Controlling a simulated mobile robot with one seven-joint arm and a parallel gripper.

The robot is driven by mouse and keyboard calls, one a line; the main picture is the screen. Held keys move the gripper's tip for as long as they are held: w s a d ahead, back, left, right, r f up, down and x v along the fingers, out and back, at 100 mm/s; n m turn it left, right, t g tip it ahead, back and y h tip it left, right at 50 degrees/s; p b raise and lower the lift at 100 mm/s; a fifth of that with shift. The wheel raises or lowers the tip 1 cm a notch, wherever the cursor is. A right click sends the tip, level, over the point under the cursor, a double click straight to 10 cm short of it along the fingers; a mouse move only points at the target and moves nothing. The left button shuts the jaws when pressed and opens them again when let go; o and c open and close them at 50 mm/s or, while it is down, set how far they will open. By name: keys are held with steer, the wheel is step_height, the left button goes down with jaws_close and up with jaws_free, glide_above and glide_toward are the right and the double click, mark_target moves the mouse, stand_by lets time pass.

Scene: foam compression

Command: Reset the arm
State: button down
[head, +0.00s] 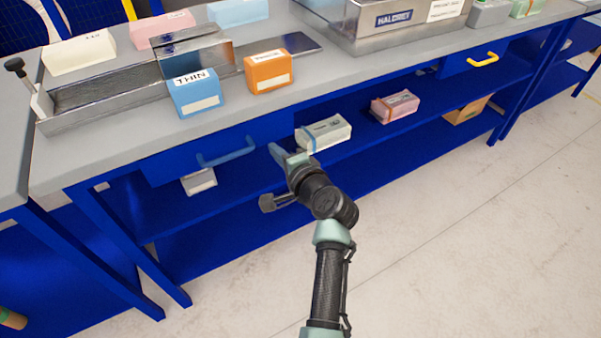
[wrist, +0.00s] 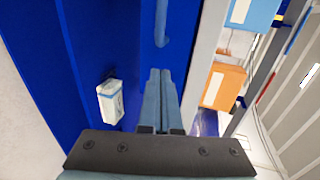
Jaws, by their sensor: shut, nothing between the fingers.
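My arm (head: 328,275) reaches from the bottom of the head view toward the front of the workbench. My gripper (head: 278,150) is in front of the blue bench, below the worktop edge and just left of a whitish foam block on the shelf. In the wrist view my gripper (wrist: 160,75) shows its two fingers side by side, touching along their length, with nothing between them. The fingers point toward the blue bench front.
On the worktop (head: 130,145) stand a blue block (head: 195,93) marked THIN, an orange block (head: 267,72) and a metal press (head: 190,55). A whitish block (head: 324,134) and a pink block (head: 395,106) lie on the shelf. A blue drawer handle (head: 227,154) is nearby. Floor at right is clear.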

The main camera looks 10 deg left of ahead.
steer(key=p+v, duration=0.1)
steer(key=v, duration=0.5)
steer(key=shift+s+d, duration=0.2)
steer(key=shift+s, duration=0.1)
steer(key=d+r+n+t+h, duration=0.2)
steer(key=r+n+t, duration=0.2)
steer(key=r, duration=1)
steer(key=d+r+n+t+h, duration=0.1)
steer(key=r+n+t+h, duration=0.15)
steer(key=r, duration=1.25)
steer(key=s+d+r+n+t+h, duration=0.2)
steer(key=s+r+t, duration=0.3)
steer(key=s+r, duration=0.6)
steer(key=s+d+r+n+t+h, duration=0.25)
steer(key=s+r+t, duration=0.4)
steer(key=r, duration=0.65)
step_height(320, 180, up, 14)
steer(key=g+p, duration=0.2)
steer(key=p, duration=1.3)
steer(key=shift+s+a+r, duration=0.2)
steer(key=shift+s+a, duration=0.05)
steer(key=shift+a, duration=0.1)
